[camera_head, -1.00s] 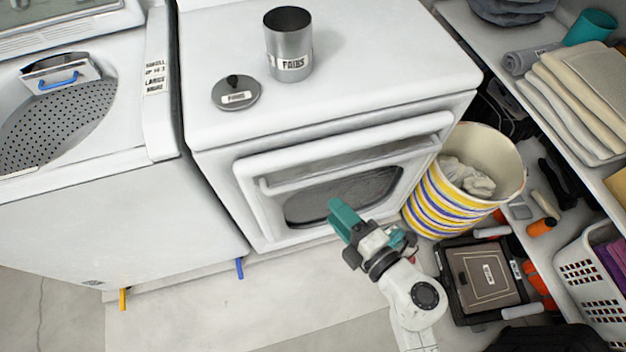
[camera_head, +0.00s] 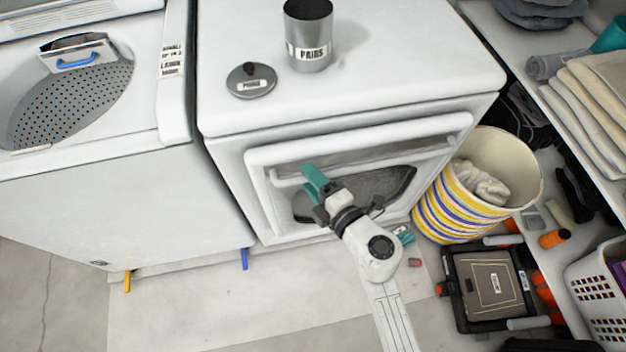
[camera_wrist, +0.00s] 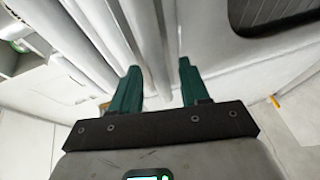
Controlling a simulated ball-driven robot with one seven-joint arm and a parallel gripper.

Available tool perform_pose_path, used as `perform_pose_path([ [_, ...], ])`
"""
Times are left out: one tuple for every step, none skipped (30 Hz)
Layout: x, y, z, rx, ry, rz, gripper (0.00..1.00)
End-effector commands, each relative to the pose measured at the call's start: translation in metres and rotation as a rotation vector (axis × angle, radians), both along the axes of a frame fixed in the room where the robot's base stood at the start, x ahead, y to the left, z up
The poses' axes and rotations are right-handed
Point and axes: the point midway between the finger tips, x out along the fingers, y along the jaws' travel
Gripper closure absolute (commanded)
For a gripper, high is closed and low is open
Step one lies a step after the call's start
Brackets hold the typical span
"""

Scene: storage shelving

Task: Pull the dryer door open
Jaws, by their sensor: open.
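The white dryer (camera_head: 222,160) stands in the middle of the head view. Its front door (camera_head: 258,185) looks shut, with a dark window (camera_head: 392,186) and a white handle bar (camera_head: 405,157) across its upper part. My gripper (camera_head: 310,180), with teal fingers, is at the left part of the handle and hides some of the bar and window. In the wrist view the open fingers (camera_wrist: 158,85) point at the door, and a white bar runs up between them. I cannot tell whether either finger touches it.
A metal canister (camera_head: 309,40) and its lid (camera_head: 251,80) are on the dryer top. A white washer (camera_head: 110,200) stands left. A striped basket (camera_head: 440,210) is close to the door's right side, with a dark case (camera_head: 488,288) in front. The floor (camera_head: 250,310) before the dryer is mostly clear.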

Motion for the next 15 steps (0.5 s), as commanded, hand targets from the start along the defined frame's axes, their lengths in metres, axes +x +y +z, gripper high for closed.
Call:
perform_pose_path([
  [0.0005,0.0005,-0.0001,0.0,0.0,0.0,0.55],
  [0.0006,0.0006,-0.0001,0.0,0.0,0.0,0.55],
  [0.0006,0.0006,-0.0001,0.0,0.0,0.0,0.55],
  [0.0005,0.0005,0.0,0.0,0.0,0.0,0.55],
  [0.0005,0.0005,0.0,0.0,0.0,0.0,0.55],
  [0.0004,0.0005,0.0,0.0,0.0,0.0,0.55],
  [0.0004,0.0005,0.0,0.0,0.0,0.0,0.55],
  [0.0003,0.0004,0.0,0.0,0.0,0.0,0.57],
  [0.0003,0.0004,0.0,0.0,0.0,0.0,0.61],
  [0.0003,0.0004,0.0,0.0,0.0,0.0,0.64],
  [0.0003,0.0004,0.0,0.0,0.0,0.0,0.67],
  [0.0003,0.0004,0.0,0.0,0.0,0.0,0.71],
  [0.0003,0.0003,0.0,0.0,0.0,0.0,0.74],
  [0.0003,0.0003,0.0,0.0,0.0,0.0,0.77],
  [0.0003,0.0003,0.0,0.0,0.0,0.0,0.8],
])
